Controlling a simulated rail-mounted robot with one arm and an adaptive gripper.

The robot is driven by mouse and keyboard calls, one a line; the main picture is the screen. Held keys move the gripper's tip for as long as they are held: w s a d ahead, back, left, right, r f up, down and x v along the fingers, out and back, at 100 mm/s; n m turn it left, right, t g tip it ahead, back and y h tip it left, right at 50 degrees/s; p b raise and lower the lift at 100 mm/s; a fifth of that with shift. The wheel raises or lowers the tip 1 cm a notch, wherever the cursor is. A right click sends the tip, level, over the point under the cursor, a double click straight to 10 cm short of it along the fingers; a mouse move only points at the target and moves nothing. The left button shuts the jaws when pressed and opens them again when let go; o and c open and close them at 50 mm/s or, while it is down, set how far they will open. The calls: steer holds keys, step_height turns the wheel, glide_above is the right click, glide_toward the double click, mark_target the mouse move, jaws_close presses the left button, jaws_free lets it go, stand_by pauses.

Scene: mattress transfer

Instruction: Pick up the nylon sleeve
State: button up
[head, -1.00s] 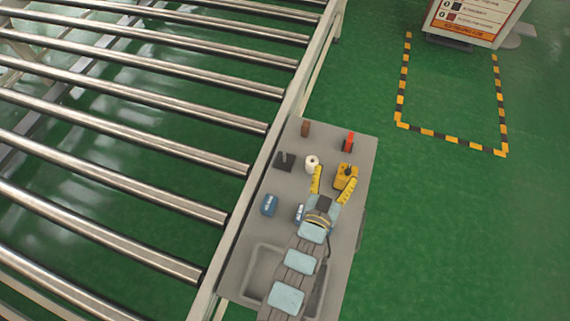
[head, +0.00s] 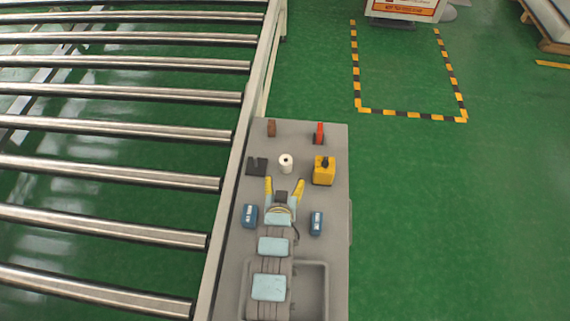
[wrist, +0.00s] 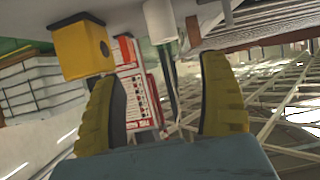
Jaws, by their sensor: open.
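The nylon sleeve, which I take to be the small white cylinder with a dark hole in its top (head: 286,163), stands upright on the grey tabletop (head: 298,133) in the head view. It also shows at the top centre of the wrist view (wrist: 160,22), where the picture appears upside down. My gripper (head: 284,184) has its yellow fingers spread wide, with nothing between them. In the head view the fingertips are just short of the sleeve, roughly in line with it; their height above the table is hard to tell.
A yellow box (head: 323,171) stands close right of the sleeve, a black bracket (head: 257,166) close left. Behind are a brown block (head: 271,128) and a red item (head: 319,132). Blue items (head: 250,215) (head: 317,222) flank my arm. A roller conveyor (head: 120,178) runs along the left.

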mark_target(285, 163)
steer(key=x, duration=0.7)
steer(key=shift+w+a+f, duration=0.1)
steer(key=shift+w+f, duration=0.35)
steer(key=shift+w, duration=0.15)
steer(key=x, duration=0.2)
steer(key=shift+w+a+f+b, duration=0.1)
steer(key=shift+w+a+b, duration=0.15)
steer(key=shift+w+b, duration=0.1)
steer(key=shift+w+d+f, duration=0.1)
steer(key=shift+w+f, duration=0.3)
steer(key=shift+w, duration=0.2)
steer(key=c, duration=1.3)
